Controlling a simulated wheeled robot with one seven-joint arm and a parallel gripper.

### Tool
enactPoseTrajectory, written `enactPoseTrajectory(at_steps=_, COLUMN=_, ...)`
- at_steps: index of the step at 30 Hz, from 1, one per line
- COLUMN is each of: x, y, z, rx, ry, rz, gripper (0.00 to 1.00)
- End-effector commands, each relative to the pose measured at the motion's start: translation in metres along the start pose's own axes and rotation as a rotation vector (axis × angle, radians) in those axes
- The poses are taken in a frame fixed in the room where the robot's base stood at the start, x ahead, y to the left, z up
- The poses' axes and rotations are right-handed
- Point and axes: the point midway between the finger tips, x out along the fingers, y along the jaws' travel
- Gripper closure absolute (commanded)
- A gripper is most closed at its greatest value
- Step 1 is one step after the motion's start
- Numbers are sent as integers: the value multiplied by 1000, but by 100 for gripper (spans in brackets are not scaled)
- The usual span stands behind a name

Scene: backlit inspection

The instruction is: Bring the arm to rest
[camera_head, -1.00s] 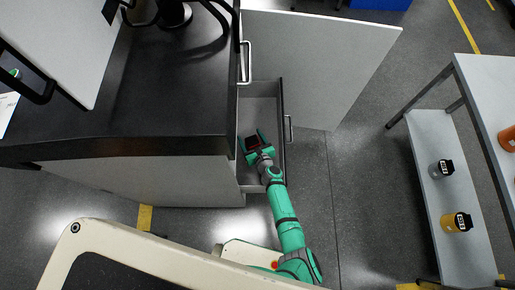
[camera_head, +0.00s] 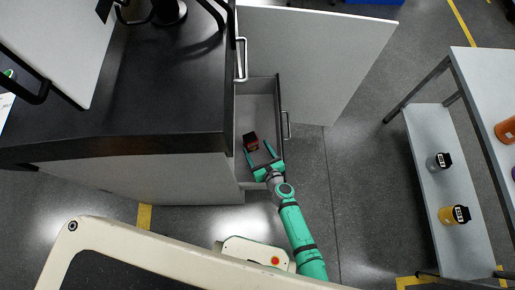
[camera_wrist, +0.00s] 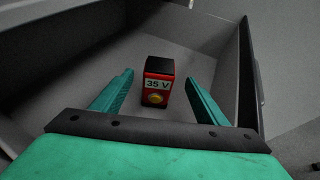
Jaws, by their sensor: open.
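My gripper (camera_head: 262,161) is open and empty at the near end of an open drawer (camera_head: 257,98). Its two green fingers also show in the wrist view (camera_wrist: 158,95), spread wide. A small red and black block (camera_head: 251,141) marked "35 V" stands on the drawer floor just ahead of the fingertips. In the wrist view the block (camera_wrist: 158,84) sits upright between and beyond the fingers, apart from both. My green arm reaches from the lower right up to the drawer.
A dark-topped cabinet (camera_head: 180,90) stands left of the drawer. An open grey door panel (camera_head: 320,60) lies behind it. At right, a shelf unit (camera_head: 430,130) holds a grey jar (camera_head: 438,161) and a yellow jar (camera_head: 452,214). Floor between drawer and shelf is clear.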

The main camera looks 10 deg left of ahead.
Motion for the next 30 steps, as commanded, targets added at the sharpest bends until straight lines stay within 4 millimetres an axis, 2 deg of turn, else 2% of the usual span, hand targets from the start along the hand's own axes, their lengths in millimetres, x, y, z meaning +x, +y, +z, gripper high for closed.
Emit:
enactPoseTrajectory(at_steps=23, x=-8, y=-2, z=0, rx=-22, ry=1, rz=-3, gripper=33)
enactPoseTrajectory(at_steps=26, x=-22, y=-8, z=1, rx=-110, ry=5, rz=-12, gripper=33)
enactPoseTrajectory(at_steps=30, x=-58, y=-21, z=2, rx=-352, ry=21, rz=-35, gripper=33)
